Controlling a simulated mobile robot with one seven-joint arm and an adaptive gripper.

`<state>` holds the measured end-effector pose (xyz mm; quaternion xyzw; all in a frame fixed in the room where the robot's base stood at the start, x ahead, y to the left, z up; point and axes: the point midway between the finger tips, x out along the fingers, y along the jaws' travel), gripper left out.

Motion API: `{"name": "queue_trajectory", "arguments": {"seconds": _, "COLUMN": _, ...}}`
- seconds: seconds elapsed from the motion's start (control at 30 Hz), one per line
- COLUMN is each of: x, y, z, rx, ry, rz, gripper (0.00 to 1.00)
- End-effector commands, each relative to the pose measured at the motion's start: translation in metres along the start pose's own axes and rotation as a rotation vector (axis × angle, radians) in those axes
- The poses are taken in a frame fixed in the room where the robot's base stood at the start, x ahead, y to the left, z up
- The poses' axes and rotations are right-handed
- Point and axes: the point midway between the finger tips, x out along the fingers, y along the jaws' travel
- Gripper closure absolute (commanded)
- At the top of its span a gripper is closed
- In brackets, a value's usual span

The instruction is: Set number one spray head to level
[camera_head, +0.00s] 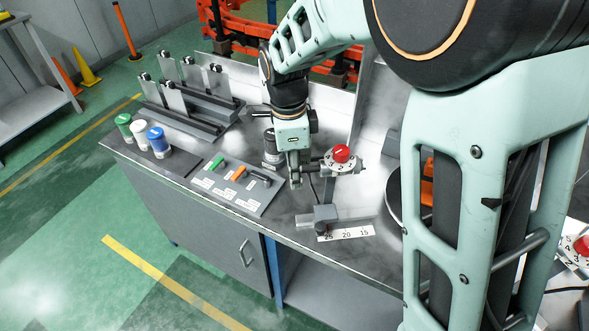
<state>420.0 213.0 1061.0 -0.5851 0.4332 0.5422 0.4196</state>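My gripper (295,182) points down over the workbench, left of a red knob (341,152) on a round white numbered dial (345,164). The fingers look narrow from this side, and I cannot tell whether they are open or shut. In front of them, a small grey block (325,214) sits at the left end of a white scale (346,233) marked 25, 20 and 15. I cannot tell for certain which part is the number one spray head. A dark cylinder (271,148) stands just left of my gripper.
A labelled panel (226,190) with green, orange and black handles lies left of my gripper. Green, white and blue-capped containers (159,140) stand farther left, before a dark rack (196,107) with upright plates. Another red knob (582,246) shows at the right edge. My arm hides the bench's right part.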

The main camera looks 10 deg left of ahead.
Motion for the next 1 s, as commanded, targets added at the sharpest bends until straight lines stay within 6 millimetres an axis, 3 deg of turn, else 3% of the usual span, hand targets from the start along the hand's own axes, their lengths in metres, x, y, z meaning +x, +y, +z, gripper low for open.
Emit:
{"name": "queue_trajectory", "arguments": {"seconds": 0.27, "x": -0.013, "y": -0.001, "z": 0.001, "rx": 0.0, "ry": -0.002, "rz": -0.003, "gripper": 0.72}}
{"name": "queue_trajectory", "arguments": {"seconds": 0.7, "x": -0.099, "y": -0.001, "z": 0.0, "rx": 0.0, "ry": -0.002, "rz": -0.004, "gripper": 0.72}}
{"name": "queue_trajectory", "arguments": {"seconds": 1.0, "x": -0.12, "y": 0.0, "z": 0.0, "rx": 0.0, "ry": 0.0, "rz": 0.0, "gripper": 0.72}}
